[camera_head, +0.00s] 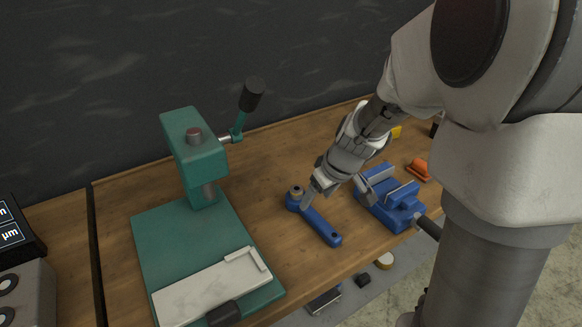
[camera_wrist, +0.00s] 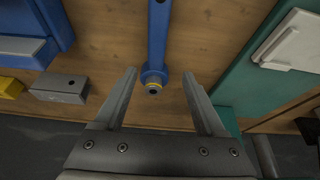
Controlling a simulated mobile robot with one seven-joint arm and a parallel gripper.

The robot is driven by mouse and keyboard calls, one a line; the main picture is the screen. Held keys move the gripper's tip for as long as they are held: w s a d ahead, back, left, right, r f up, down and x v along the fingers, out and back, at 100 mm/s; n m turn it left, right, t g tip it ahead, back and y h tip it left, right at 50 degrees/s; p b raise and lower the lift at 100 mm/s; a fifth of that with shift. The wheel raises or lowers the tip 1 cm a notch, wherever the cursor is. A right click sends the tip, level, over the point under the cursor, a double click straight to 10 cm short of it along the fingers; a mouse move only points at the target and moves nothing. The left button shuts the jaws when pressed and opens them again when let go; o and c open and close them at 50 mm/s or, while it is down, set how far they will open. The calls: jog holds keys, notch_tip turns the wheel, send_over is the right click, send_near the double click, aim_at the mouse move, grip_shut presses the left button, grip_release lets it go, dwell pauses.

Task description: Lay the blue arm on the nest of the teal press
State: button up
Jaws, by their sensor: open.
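The blue arm (camera_head: 318,221) lies flat on the wooden bench, between the teal press and a blue vise. Its ringed end with a brass-coloured bush is at the back, and its narrow end with a hole points to the front right. The teal press (camera_head: 157,240) stands to its left, with a pale nest plate (camera_head: 205,289) on its base. My gripper (camera_head: 311,195) is over the ringed end of the arm. In the wrist view my gripper (camera_wrist: 163,85) is open, with the ringed end of the blue arm (camera_wrist: 157,45) between and slightly beyond the fingertips, apparently untouched.
The blue vise (camera_head: 385,207) stands close to the right of my gripper. An orange part (camera_head: 418,169) lies behind it. The press lever (camera_head: 248,105) sticks up at the back. A grey device (camera_head: 22,288) stands at the far left. Bench between press and arm is clear.

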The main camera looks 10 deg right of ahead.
aim_at(310, 210)
jog(key=shift+d+b+x, duration=0.2)
jog(key=shift+x, duration=1.75)
jog(key=shift+d+b+x, duration=0.15)
jog(key=shift+b+x, duration=0.05)
jog(key=shift+x, duration=1.75)
jog(key=shift+w, duration=0.15)
grip_shut()
jog(key=shift+r, duration=0.1)
